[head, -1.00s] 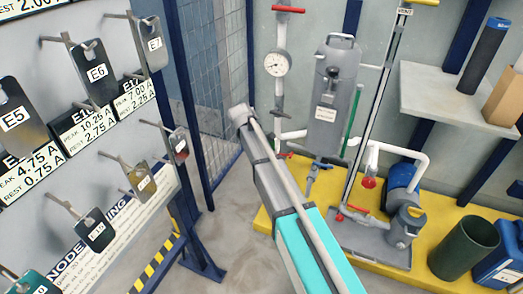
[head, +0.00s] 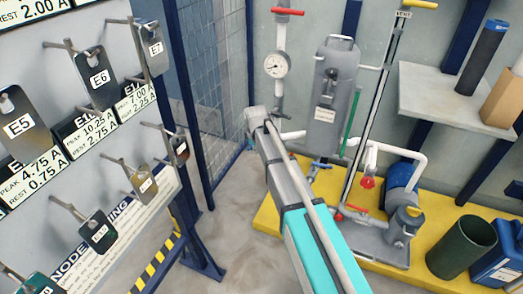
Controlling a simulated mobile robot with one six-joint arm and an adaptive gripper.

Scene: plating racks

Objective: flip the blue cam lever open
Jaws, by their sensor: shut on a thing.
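A small blue lever-like part (head: 321,163) shows low under the grey upright housing (head: 325,97), just right of my arm. It is the only blue lever-shaped part I can make out; it is too small to tell whether it is open or closed. My grey and teal arm reaches up from the bottom middle, and its far end stands in front of the pipework below the gauge. My gripper's fingers do not show, and neither does anything they hold. The arm covers part of the pipes beside the lever.
A rack of hanging plates (head: 100,77) on pegs fills the left. A mesh fence (head: 222,80) stands behind it. A yellow platform (head: 268,214) carries pipes, red-handled valves, a pump (head: 402,225) and a green bin (head: 462,248). A shelf (head: 440,93) is at right. Some floor is bare left of the platform.

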